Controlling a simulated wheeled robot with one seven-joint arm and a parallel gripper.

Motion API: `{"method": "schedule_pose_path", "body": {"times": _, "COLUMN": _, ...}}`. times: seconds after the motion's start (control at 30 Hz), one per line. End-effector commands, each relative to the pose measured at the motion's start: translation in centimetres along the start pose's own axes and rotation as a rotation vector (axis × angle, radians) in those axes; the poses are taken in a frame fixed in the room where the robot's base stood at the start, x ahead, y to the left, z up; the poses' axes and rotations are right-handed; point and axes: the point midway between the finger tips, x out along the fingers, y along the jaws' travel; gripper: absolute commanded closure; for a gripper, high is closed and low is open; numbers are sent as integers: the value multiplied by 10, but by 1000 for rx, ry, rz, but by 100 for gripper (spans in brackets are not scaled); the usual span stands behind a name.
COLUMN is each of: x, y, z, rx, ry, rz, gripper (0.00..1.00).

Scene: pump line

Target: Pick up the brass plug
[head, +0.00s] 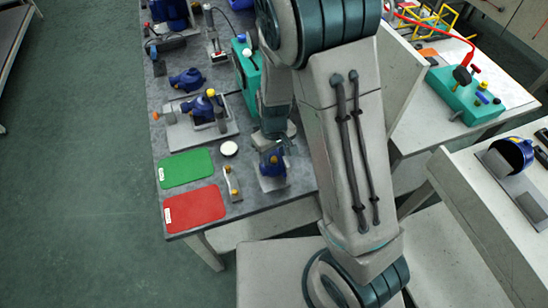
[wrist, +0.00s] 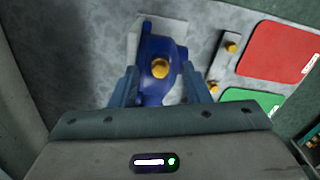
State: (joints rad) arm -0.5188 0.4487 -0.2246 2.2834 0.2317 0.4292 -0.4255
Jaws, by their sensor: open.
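A round brass plug (wrist: 159,68) sits on top of a blue pump body (wrist: 158,45) in the wrist view. The pump body stands on a light grey base plate and also shows in the head view (head: 272,164), near the table's front. My gripper (wrist: 159,80) is open above the pump body, with one finger on each side of it. The plug shows between the fingers, and I cannot tell how far below the fingertips it is. My gripper and forearm partly cover the pump in the head view.
A narrow plate (head: 232,184) with two small brass-coloured pieces lies left of the pump. Beside it are a red mat (head: 194,208), a green mat (head: 187,167) and a white disc (head: 229,148). Another blue pump in a tray (head: 204,112) and a teal box (head: 246,65) stand further back.

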Motion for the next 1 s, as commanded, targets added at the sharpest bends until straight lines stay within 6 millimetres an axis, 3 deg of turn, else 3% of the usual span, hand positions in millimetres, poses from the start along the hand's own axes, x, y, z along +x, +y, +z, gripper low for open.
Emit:
{"method": "schedule_pose_path", "body": {"times": 0.2, "x": 1, "y": 0, "z": 0, "rx": 0, "ry": 0, "rz": 0, "gripper": 57}}
{"method": "schedule_pose_path", "body": {"times": 0.37, "x": 0, "y": 0, "z": 0, "rx": 0, "ry": 0, "rz": 0, "gripper": 99}}
{"method": "schedule_pose_path", "body": {"times": 0.77, "x": -2, "y": 0, "z": 0, "rx": 0, "ry": 1, "rz": 0, "gripper": 100}}
{"method": "schedule_pose_path", "body": {"times": 1.0, "x": -20, "y": 0, "z": -1, "rx": 0, "ry": 4, "rz": 0, "gripper": 100}}
